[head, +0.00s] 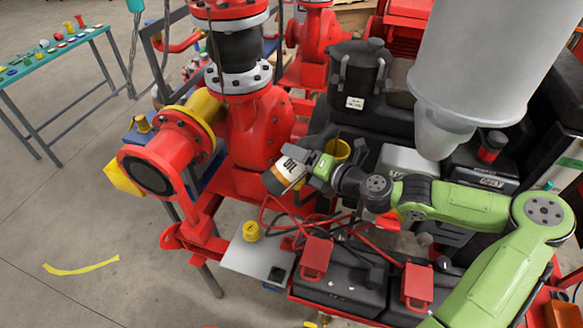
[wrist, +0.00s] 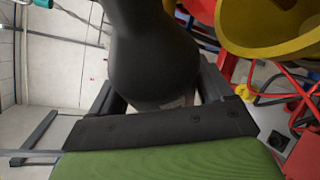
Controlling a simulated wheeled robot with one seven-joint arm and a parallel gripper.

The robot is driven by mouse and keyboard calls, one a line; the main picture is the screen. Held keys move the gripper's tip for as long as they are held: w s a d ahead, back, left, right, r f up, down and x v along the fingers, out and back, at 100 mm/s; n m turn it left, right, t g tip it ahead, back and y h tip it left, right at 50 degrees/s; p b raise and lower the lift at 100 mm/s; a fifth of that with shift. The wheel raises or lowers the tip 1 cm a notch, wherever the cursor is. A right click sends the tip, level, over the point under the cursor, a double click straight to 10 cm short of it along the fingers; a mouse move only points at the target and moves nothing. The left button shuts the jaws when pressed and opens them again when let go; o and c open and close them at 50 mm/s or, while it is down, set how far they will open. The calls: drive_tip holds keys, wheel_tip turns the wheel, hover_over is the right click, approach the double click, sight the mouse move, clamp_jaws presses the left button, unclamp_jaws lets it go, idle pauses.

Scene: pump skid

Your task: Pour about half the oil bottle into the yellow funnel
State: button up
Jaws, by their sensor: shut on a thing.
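The oil bottle (head: 289,168), dark with a white OIL label, is tilted in the head view. My gripper (head: 306,172) is shut around its body and holds it up, just left of the yellow funnel (head: 342,151). In the wrist view the dark bottle (wrist: 155,65) fills the space between my gripper's fingers (wrist: 160,98). The funnel (wrist: 232,38) is at the upper right there, close beside the bottle. A thin dark streak shows at the funnel in the head view; I cannot tell whether it is oil. The bottle's mouth is not clear.
A red pump pipe (head: 250,125) stands left of the bottle. A black lidded tank (head: 356,80) is behind the funnel. Black boxes with red clamps (head: 317,258) and red cables lie in front. A teal-topped table (head: 50,55) stands far left, with open floor before it.

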drive_tip(key=shift+s+a+r+m+y+p, duration=0.1)
drive_tip(key=shift+a+r+m+y+p, duration=0.3)
drive_tip(key=shift+p, duration=1.55)
idle(0.7)
drive_tip(key=shift+d+p, duration=0.15)
drive_tip(key=shift+p, duration=0.4)
idle(0.9)
drive_tip(key=shift+s+a+r+m+y+p, duration=0.1)
drive_tip(key=shift+r+m+p, duration=0.2)
drive_tip(key=shift+p, duration=0.35)
drive_tip(key=shift+w+a+r+m+y+p, duration=0.1)
drive_tip(key=shift+m+p, duration=0.25)
drive_tip(key=shift+p, duration=0.3)
drive_tip(key=shift+s+r+m+y+p, duration=0.15)
drive_tip(key=shift+m+p, duration=0.2)
drive_tip(key=shift+p, duration=0.3)
idle(2.0)
